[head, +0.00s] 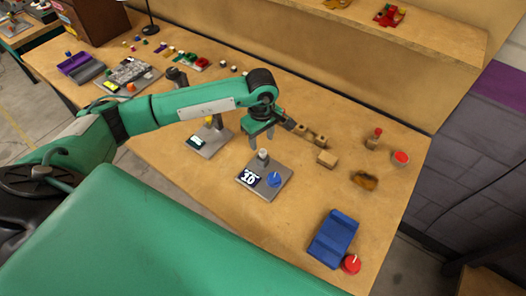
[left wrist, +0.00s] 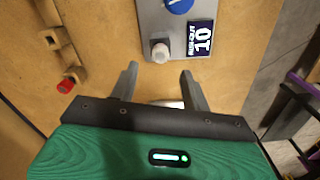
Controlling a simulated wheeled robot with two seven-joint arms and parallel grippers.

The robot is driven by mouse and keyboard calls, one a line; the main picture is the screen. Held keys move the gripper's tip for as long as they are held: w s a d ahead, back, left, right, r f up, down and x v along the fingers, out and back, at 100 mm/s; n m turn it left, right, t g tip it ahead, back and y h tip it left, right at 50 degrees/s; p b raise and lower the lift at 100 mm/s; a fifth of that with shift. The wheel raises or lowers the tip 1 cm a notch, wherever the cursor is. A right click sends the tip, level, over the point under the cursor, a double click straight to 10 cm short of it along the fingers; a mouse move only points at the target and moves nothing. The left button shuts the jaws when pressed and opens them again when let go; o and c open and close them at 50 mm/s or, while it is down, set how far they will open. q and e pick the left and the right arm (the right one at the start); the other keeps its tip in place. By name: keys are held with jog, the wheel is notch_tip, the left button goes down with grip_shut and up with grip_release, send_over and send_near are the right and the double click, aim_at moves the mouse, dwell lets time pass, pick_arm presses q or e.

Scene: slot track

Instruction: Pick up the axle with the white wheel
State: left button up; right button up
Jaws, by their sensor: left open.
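A short upright peg with a pale, whitish top (head: 263,155) stands on a grey plate (head: 250,191). It also shows in the left wrist view (left wrist: 160,51), beside the label with a 10; I cannot tell for sure that it is the axle with the white wheel. My left gripper (head: 262,137) is open and empty, just above the peg in the head view. In the left wrist view its two fingers (left wrist: 159,71) point toward the plate, and the peg shows just beyond the gap between the tips. My right gripper is not in view.
The plate carries a blue knob (head: 274,179). A wooden block with holes (head: 304,133) lies behind the gripper, and a small wooden block (head: 327,158) is to the right. A blue tray (head: 333,238) and a red button (head: 351,264) are at front right. Another grey plate (head: 209,143) stands left.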

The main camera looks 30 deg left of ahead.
aim_at(263, 151)
pick_arm(q)
jog(key=f, duration=0.1)
jog(key=f+p, duration=0.1)
jog(key=f, duration=0.1)
jog(key=shift+s+d+f+p, duration=0.1)
jog(key=shift+d+f+p, duration=0.1)
jog(key=shift+d+p, duration=0.1)
jog(key=shift+f, duration=0.4)
jog(key=shift+c, duration=0.2)
grip_shut()
jog(key=shift+r, duration=0.15)
